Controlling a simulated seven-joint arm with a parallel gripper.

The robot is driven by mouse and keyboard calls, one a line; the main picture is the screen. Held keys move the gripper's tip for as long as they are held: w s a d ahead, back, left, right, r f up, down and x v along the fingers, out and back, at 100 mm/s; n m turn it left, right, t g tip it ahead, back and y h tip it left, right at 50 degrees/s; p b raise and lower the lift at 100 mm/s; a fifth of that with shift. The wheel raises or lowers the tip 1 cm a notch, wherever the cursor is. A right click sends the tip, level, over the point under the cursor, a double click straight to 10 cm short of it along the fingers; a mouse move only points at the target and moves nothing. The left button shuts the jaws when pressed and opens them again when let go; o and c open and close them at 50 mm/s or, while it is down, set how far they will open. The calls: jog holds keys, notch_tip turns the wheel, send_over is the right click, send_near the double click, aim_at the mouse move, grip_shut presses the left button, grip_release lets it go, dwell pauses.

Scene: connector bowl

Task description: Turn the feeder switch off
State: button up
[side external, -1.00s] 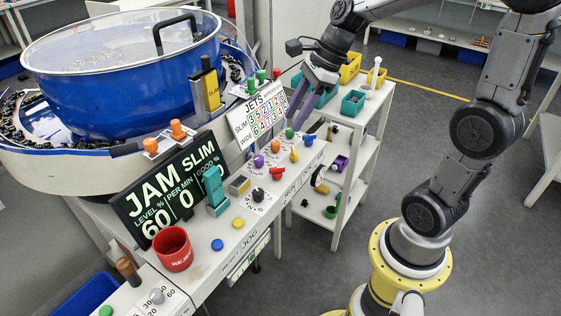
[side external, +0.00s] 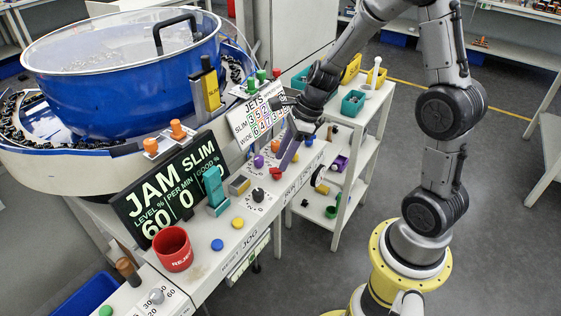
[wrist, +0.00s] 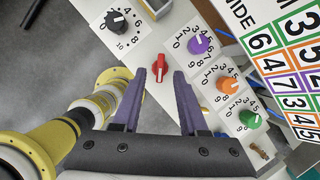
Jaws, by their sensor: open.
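A red rotary switch (wrist: 160,66) with a bar-like grip sits on the white panel. No other switch of this bar shape shows nearby, and I cannot read its label. In the wrist view it appears between the tips of my open, empty gripper (wrist: 160,76), its bar pointing roughly up and down the picture. In the side view the red switch (side external: 276,174) is just left of and below my gripper (side external: 287,158), which is tilted down over the panel. I see no contact, and how far the fingertips are above the switch is hard to tell.
A black knob (wrist: 117,22), a purple knob (wrist: 198,44), an orange knob (wrist: 227,85) and a green knob (wrist: 250,119) stand close around. The numbered jets board (side external: 258,118) rises behind. The JAM display (side external: 165,192) and red reject cup (side external: 173,249) are further left.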

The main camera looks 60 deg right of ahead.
aim_at(277, 173)
jog(key=shift+x, duration=1.15)
grip_shut()
